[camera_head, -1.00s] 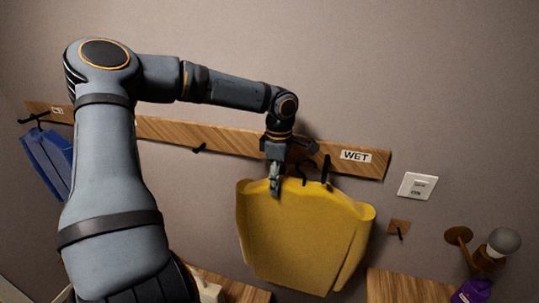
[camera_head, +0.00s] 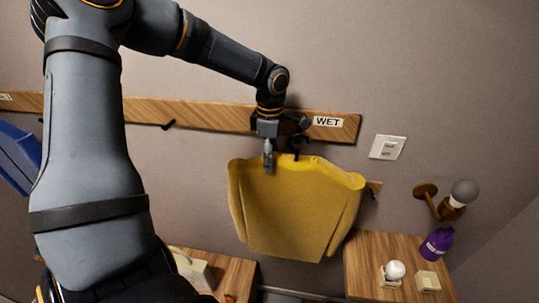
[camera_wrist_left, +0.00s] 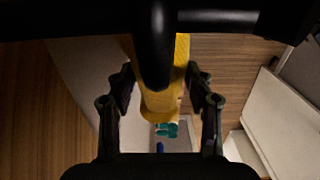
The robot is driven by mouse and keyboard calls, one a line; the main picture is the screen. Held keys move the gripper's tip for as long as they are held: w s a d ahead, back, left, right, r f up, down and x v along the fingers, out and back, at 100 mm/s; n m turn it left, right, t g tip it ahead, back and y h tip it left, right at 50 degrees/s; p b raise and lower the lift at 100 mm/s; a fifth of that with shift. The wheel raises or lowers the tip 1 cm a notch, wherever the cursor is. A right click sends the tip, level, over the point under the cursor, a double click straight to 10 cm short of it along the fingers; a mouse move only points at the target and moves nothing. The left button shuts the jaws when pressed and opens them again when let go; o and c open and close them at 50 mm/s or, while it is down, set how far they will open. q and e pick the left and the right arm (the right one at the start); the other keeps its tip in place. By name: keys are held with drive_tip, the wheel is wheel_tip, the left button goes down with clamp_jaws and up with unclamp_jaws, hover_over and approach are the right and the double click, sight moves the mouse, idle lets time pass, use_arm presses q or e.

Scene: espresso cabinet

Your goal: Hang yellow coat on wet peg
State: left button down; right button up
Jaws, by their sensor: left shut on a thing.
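The yellow coat (camera_head: 295,208) hangs upright in front of the wall, below the board's WET label (camera_head: 328,121) and a little to its left. My left gripper (camera_head: 268,158) is shut on the coat's top edge, left of its middle. A dark peg or hook (camera_head: 296,145) shows just above the collar, partly behind the gripper; whether the coat is on it, I cannot tell. In the left wrist view the fingers (camera_wrist_left: 161,85) stand either side of the yellow coat (camera_wrist_left: 160,102), with a black rod (camera_wrist_left: 155,45) over it. My right gripper is out of view.
The wooden peg board (camera_head: 215,113) runs along the wall, with another black peg (camera_head: 168,125) farther left. A blue coat (camera_head: 18,157) hangs at far left. A light switch (camera_head: 387,147) and wall lamp (camera_head: 440,200) are at right. A wooden cabinet (camera_head: 362,262) stands below, with a purple bottle (camera_head: 437,243).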

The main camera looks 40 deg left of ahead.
use_arm(q)
drive_tip(key=shift+c, duration=2.2)
unclamp_jaws()
drive_tip(key=shift+d, duration=0.1)
wheel_tip(320, 180, up, 8)
drive_tip(key=shift+s+f, duration=0.1)
drive_tip(key=shift+f, duration=0.05)
drive_tip(key=shift+f, duration=0.1)
